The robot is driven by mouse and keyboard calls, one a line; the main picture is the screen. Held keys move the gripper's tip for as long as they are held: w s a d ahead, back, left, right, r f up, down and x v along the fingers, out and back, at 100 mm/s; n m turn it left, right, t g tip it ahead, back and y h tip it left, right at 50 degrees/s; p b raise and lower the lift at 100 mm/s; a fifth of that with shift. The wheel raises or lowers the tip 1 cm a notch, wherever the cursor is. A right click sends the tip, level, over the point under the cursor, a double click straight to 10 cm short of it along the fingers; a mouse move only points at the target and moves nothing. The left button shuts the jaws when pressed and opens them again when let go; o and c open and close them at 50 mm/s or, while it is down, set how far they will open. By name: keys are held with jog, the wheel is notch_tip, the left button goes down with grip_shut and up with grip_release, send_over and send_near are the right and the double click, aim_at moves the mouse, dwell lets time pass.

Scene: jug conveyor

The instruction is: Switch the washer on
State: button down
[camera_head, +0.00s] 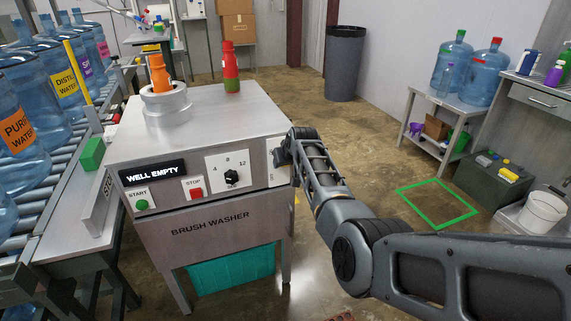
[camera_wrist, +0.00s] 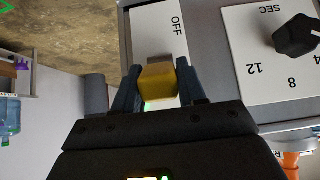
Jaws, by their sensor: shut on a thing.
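The brush washer (camera_head: 210,228) stands left of centre in the head view. Its front panel has a dark display (camera_head: 152,172) reading WELL EMPTY, a green START button (camera_head: 141,204), a red STOP button (camera_head: 196,192) and a black dial (camera_head: 231,177). My gripper (camera_wrist: 158,86) is at the right end of this panel, its fingers shut on a yellow switch handle (camera_wrist: 157,78). The handle sits on a white plate (camera_wrist: 152,30) marked OFF; the rest of its lettering is hidden. In the head view my wrist covers the handle. The dial also shows in the wrist view (camera_wrist: 297,38).
An orange brush (camera_head: 160,76) stands in the round well (camera_head: 168,106) on top; a red and green bottle (camera_head: 231,72) stands behind. A roller conveyor (camera_head: 62,172) with jugs runs along the left. Floor right of the washer is open, with a green square outline (camera_head: 437,206).

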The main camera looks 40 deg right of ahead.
jog(key=shift+r, duration=0.1)
dwell(0.3)
jog(key=c, duration=0.7)
grip_release()
jog(key=shift+v, duration=3.8)
